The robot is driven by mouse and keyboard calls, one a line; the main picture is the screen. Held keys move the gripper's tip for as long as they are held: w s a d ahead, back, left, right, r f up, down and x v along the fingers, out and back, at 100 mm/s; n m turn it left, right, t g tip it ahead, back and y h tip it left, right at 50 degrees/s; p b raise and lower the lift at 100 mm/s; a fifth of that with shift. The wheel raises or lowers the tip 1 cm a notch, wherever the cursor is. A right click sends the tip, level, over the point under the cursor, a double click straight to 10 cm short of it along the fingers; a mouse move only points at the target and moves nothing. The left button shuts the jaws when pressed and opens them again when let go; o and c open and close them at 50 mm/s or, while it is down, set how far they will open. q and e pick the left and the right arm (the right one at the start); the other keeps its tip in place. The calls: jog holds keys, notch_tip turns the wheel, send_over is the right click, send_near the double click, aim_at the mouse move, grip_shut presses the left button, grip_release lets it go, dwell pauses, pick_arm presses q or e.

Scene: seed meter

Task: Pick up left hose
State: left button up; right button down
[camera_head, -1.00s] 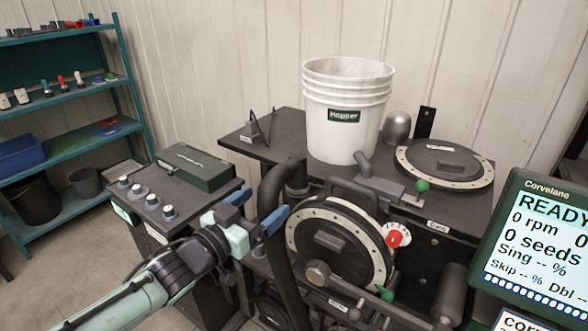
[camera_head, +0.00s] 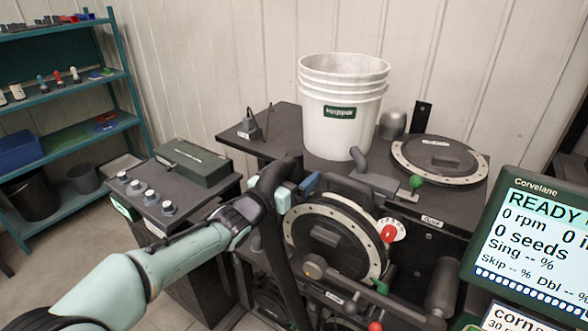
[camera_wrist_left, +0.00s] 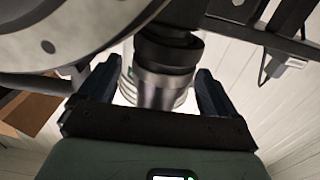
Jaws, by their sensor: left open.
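The left hose (camera_head: 277,250) is a thick dark tube. It bends at the top beside the round seed disc housing (camera_head: 335,240) and runs down in front of the machine. My left gripper (camera_head: 297,190) is at the hose's upper bend, with its blue fingers open. In the left wrist view, a dark collar with a grey cylindrical part (camera_wrist_left: 166,85), apparently the hose's upper end, lies between the open fingers (camera_wrist_left: 155,92). Gaps show on both sides, so it is not gripped. My gripper hides part of the bend in the head view. My right gripper is not seen.
A white hopper bucket (camera_head: 342,110) stands on the dark bench behind. A control box with knobs (camera_head: 150,195) is to the left, and a display screen (camera_head: 535,240) to the right.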

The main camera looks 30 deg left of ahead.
pick_arm(q)
jog(key=shift+s, duration=0.15)
jog(key=c, duration=1.2)
jog(key=shift+c, duration=0.2)
jog(key=shift+r, duration=0.15)
